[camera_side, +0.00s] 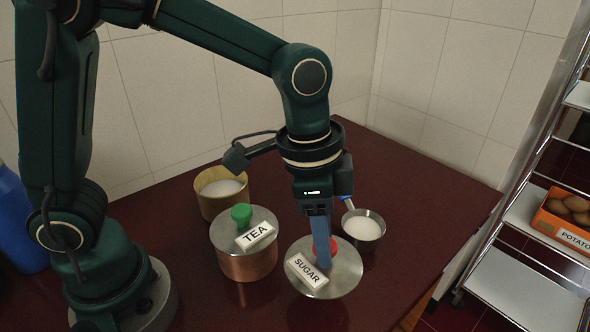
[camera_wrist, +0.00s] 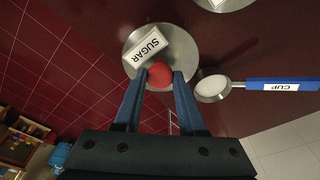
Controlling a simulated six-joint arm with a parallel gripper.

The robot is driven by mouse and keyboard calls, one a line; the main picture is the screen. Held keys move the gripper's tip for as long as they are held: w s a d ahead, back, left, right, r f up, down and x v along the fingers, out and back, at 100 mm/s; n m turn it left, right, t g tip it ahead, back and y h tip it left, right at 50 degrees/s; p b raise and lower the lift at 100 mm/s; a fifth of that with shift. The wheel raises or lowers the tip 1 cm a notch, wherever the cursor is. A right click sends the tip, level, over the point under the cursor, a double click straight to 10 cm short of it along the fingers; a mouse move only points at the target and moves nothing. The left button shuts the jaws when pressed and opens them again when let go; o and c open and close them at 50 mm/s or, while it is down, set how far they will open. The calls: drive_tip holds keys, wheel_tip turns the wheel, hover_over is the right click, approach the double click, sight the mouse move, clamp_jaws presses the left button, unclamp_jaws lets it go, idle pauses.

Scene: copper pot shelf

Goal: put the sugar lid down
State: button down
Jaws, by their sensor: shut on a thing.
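The sugar lid (camera_side: 343,280) is a round metal disc with a red knob and a white SUGAR label. It is over the red-brown table at the front, right of the tea pot. A dark patch below it suggests a small gap, but I cannot tell for sure. My gripper (camera_side: 322,262) points down, with its blue fingers shut on the red knob. In the wrist view the sugar lid (camera_wrist: 133,67) is just beyond the fingertips of my gripper (camera_wrist: 163,77), with the red knob between them. No pot shows under the lid.
The copper tea pot (camera_side: 247,267) has its green-knobbed lid on. A brass-coloured open pot (camera_side: 215,208) with white contents stands behind it. A metal cup (camera_side: 370,241) of white stuff, with a blue handle (camera_wrist: 282,84), is close right of the lid. Table (camera_side: 410,210) right of the cup is clear.

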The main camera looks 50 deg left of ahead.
sight(320, 270)
drive_tip(key=shift+f, duration=3.45)
drive_tip(key=shift+f, duration=0.1)
drive_tip(key=shift+c, duration=2.4)
unclamp_jaws()
